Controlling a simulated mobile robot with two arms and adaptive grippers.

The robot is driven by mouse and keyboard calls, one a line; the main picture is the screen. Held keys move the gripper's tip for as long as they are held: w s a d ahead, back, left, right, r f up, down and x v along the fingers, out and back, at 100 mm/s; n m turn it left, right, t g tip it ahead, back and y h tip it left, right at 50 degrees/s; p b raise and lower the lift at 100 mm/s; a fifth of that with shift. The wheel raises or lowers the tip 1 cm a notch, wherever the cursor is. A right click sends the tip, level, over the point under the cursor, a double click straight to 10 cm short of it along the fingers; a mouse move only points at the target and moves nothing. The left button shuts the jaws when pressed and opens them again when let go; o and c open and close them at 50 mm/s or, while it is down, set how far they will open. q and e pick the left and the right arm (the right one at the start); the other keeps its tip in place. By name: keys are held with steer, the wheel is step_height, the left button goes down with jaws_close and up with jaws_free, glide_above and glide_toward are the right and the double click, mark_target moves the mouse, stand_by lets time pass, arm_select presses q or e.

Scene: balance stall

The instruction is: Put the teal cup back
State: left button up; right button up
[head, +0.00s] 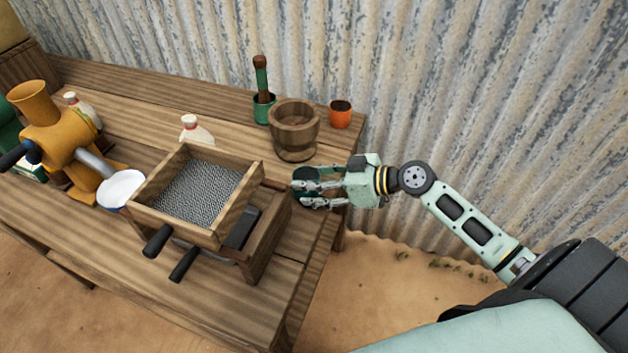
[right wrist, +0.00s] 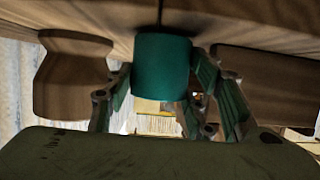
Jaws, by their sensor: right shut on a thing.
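The teal cup (head: 303,178) is held in my right gripper (head: 318,187), near the right end of the wooden table. In the head view the fingers cover part of the cup, and it looks dark there. In the right wrist view the cup (right wrist: 162,66) sits between the two fingers of the right gripper (right wrist: 165,95). I cannot tell whether its base touches the table top. My left gripper is not in view.
The wooden table (head: 205,322) carries a wooden mortar (head: 294,135), an orange cup (head: 340,117) and a green cup (head: 262,110) with a dark stick in it. A wooden-framed sieve (head: 205,192) stands left of the gripper. A corrugated wall (head: 450,110) is behind.

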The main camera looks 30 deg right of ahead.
steer(key=shift+f, duration=0.2)
steer(key=shift+f, duration=0.1)
steer(key=shift+f+b, duration=0.1)
steer(key=shift+b, duration=0.2)
steer(key=o, duration=1.2)
